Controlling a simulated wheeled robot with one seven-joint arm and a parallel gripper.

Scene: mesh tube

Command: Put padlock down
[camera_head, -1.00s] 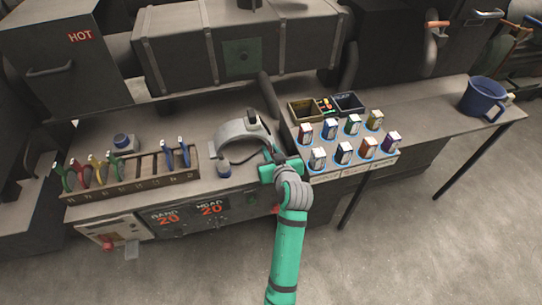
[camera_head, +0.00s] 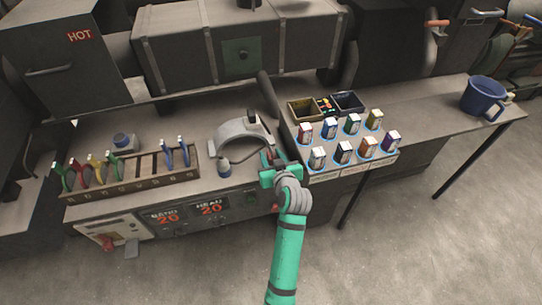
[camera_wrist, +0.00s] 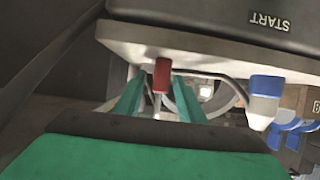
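The padlock appears as a small red block (camera_wrist: 161,75) in the wrist view, with a thin grey metal part below it. It sits between and slightly beyond the two green fingertips of my gripper (camera_wrist: 158,84). Narrow gaps show on both sides, so my gripper looks open around it. In the head view my gripper (camera_head: 268,172) is at the bench's front edge, and a small red spot, likely the padlock (camera_head: 266,157), shows just behind it. What the padlock rests on is hard to tell.
A grey curved clamp (camera_head: 242,138) stands just behind my gripper. A rack of boxes (camera_head: 345,150) is close on the right, and a wooden slotted rack (camera_head: 130,180) with coloured handles lies left. A blue mug (camera_head: 482,97) stands far right.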

